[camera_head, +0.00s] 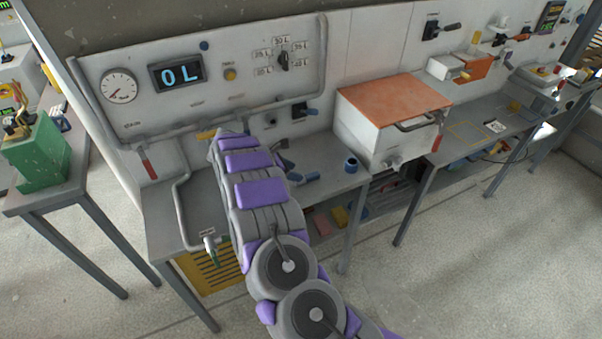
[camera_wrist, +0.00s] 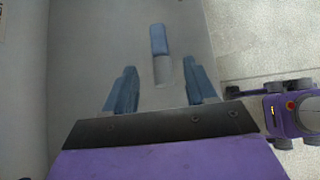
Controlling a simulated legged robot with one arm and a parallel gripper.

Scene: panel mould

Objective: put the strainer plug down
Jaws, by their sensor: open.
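In the wrist view, a plug-like piece with a blue end (camera_wrist: 159,40) and a paler grey body lies over the grey bench top, which I take to be the strainer plug. My gripper (camera_wrist: 161,72) has its two blue fingers spread on either side of the piece's lower part, with visible gaps. In the head view my arm hides most of the gripper. A small blue piece (camera_head: 306,178) shows beside the arm on the bench; I cannot tell whether it is the plug or a finger.
A blue cup-like part (camera_head: 351,163) stands near the bench's right end. A white box with an orange lid (camera_head: 395,97) stands beyond it. A valve with a red handle (camera_head: 148,168) and a grey pipe (camera_head: 180,200) are at the left. The bench (camera_head: 165,225) front edge drops to the floor.

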